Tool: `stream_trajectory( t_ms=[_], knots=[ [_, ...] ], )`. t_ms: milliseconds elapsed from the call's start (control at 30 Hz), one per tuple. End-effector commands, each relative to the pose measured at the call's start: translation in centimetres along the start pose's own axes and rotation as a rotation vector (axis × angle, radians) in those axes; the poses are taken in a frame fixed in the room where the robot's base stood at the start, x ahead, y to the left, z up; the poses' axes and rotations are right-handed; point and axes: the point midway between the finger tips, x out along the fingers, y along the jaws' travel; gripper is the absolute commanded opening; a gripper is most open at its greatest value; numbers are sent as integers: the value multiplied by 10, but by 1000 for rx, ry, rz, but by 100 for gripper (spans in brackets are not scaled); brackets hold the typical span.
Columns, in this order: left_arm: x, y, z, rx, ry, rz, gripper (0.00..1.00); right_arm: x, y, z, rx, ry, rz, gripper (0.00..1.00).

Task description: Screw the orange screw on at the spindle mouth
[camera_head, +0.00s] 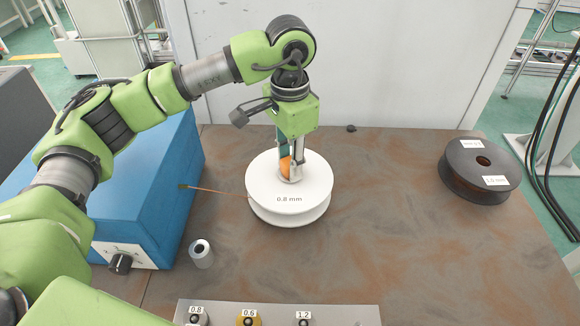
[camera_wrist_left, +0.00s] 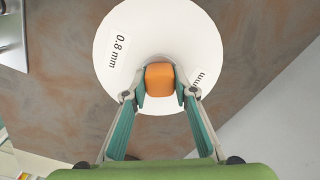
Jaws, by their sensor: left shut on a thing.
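The orange screw (camera_head: 285,165) is between the fingers of my left gripper (camera_head: 290,172), over the centre of the white spool marked 0.8 mm (camera_head: 262,205). In the left wrist view the orange screw (camera_wrist_left: 160,80) sits between the two fingertips of my left gripper (camera_wrist_left: 160,88), which is shut on it. The white spool (camera_wrist_left: 118,25) lies behind it, its centre hidden by the screw. The spindle mouth is hidden, so I cannot tell if the screw touches it. My right gripper is not in view.
A blue box with a dial (camera_head: 165,190) stands left of the spool. A small grey cylinder (camera_head: 202,254) stands in front of it. A black spool (camera_head: 458,182) lies at the right. A plate with labelled parts (camera_head: 345,315) is at the front edge.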

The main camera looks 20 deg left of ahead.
Motion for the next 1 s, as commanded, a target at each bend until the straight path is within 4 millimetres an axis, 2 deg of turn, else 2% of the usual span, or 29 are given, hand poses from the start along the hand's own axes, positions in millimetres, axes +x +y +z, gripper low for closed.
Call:
stream_trajectory(
  t_ms=[133, 167, 233, 533, 667, 767, 1000],
  knots=[
    [1, 1, 0, 1, -3, 2, 0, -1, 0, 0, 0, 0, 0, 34],
    [1, 1, 0, 1, -4, 2, 28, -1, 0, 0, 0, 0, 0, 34],
    [1, 1, 0, 0, -3, 2, 45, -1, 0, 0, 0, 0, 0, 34],
    [1, 1, 0, -1, -3, 1, 45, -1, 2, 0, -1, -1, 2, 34],
    [-6, 0, 0, -1, -1, 1, 45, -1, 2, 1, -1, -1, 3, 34],
    [-20, 0, -1, -2, 1, -1, 45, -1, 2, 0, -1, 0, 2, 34],
    [-72, 0, -1, -1, 1, -1, 45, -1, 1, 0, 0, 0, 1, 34]
  ],
)
